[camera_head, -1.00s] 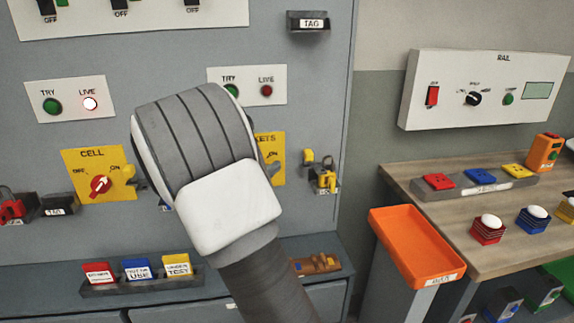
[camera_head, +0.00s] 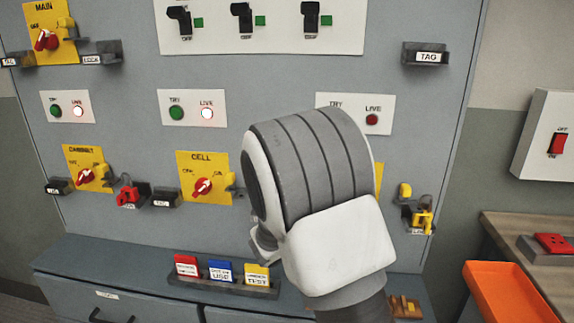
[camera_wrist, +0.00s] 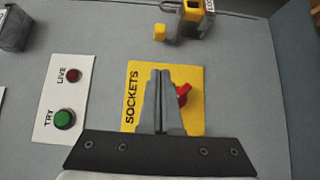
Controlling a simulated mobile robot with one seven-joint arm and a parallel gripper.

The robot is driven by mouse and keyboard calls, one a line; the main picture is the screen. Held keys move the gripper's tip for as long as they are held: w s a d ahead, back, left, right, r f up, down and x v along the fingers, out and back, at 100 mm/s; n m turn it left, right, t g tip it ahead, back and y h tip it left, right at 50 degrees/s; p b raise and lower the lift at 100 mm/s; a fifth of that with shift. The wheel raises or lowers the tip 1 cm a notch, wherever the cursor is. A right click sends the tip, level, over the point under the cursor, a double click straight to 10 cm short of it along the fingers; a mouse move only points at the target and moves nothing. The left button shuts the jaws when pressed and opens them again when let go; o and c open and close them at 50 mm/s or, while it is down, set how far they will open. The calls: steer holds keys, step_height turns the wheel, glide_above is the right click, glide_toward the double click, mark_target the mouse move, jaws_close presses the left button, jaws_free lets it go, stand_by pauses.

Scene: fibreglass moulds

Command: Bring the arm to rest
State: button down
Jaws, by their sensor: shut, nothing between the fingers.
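In the wrist view my gripper (camera_wrist: 161,72) is shut with its two fingers together and nothing between them. It shows in front of the yellow SOCKETS plate (camera_wrist: 197,118), whose red knob (camera_wrist: 183,94) is just right of the fingers. I cannot tell the gap between fingertips and plate. In the head view my grey and white arm stands before the right part of the panel and hides most of that plate; the fingers are hidden there.
The grey panel (camera_head: 130,130) carries a yellow CELL plate (camera_head: 204,188), a CABINET plate (camera_head: 88,172) and a MAIN plate (camera_head: 42,40). Red, blue and yellow tags stand in a rack (camera_head: 225,282) on the ledge. An orange tray (camera_head: 505,290) and a wooden bench (camera_head: 520,235) are at right.

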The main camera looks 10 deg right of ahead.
steer(key=s+d+r+m+g+y+p, duration=0.2)
steer(key=s+r+m+g+y+p, duration=0.15)
steer(key=s, duration=0.55)
steer(key=s+d+r+m+g+y+p, duration=0.1)
steer(key=s+r+m+g+y+p, duration=0.2)
steer(key=s, duration=0.6)
steer(key=s+a+r+t+y+p, duration=0.3)
steer(key=s+a+r+y, duration=0.5)
steer(key=a, duration=0.4)
steer(key=shift+s+a+n+t+y+p, duration=0.2)
steer(key=shift+s+n+t+y+p, duration=0.15)
steer(key=shift+s+y+p, duration=0.65)
